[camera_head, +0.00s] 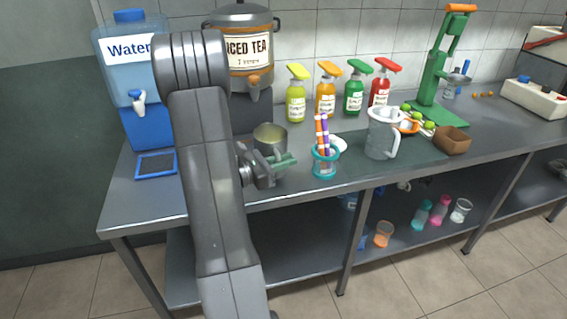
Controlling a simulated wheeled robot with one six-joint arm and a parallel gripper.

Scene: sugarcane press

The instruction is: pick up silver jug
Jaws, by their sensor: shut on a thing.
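The silver jug (270,137) is a small metallic vessel with an open top, at the front of the steel counter below the iced tea dispenser. My gripper (281,163) is at the front side of the jug, low against it, with its greenish fingers shut on it. The gripper hides the jug's lower front, so the exact grip and whether the base touches the counter cannot be told.
A teal-rimmed cup of straws (325,162) stands close to the right of my gripper. A larger grey pitcher (380,137) is farther right. Several coloured bottles (326,92) stand behind. The water dispenser's blue tray (157,165) is at left.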

